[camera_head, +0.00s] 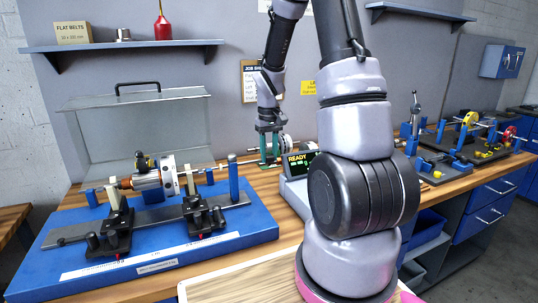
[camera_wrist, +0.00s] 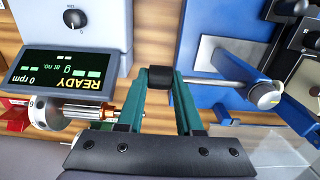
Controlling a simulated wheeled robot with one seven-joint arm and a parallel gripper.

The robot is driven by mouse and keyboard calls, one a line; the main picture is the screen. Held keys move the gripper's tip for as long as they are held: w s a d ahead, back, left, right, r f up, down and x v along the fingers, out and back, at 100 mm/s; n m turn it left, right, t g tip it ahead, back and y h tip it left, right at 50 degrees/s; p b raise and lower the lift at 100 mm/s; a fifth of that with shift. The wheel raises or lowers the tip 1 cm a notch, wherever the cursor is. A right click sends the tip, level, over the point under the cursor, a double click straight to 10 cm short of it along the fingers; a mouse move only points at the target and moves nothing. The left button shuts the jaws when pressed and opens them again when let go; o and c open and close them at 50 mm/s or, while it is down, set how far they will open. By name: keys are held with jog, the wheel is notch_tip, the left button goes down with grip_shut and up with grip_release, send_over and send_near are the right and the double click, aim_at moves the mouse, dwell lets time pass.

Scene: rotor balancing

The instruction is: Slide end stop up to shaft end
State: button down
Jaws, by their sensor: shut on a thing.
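The rod runs to a blue upright post (camera_wrist: 246,92); this looks like the end stop. In the head view the post (camera_head: 233,178) stands at the right end of the blue balancing base (camera_head: 262,222), and my gripper (camera_head: 268,158) is just right of it. A rotor (camera_head: 155,182) lies on the supports left of the post. The gap between rod and shaft end cannot be judged.
A display unit (camera_wrist: 68,75) reading READY stands beside my gripper. A clear hinged cover (camera_head: 140,120) stands behind the base. More fixtures (camera_head: 468,140) stand at the right.

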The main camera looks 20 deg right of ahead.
jog(key=a, duration=0.7)
jog(key=shift+a, duration=0.3)
jog(key=c, duration=0.6)
grip_release()
jog(key=shift+w, duration=0.1)
jog(key=shift+o, duration=0.2)
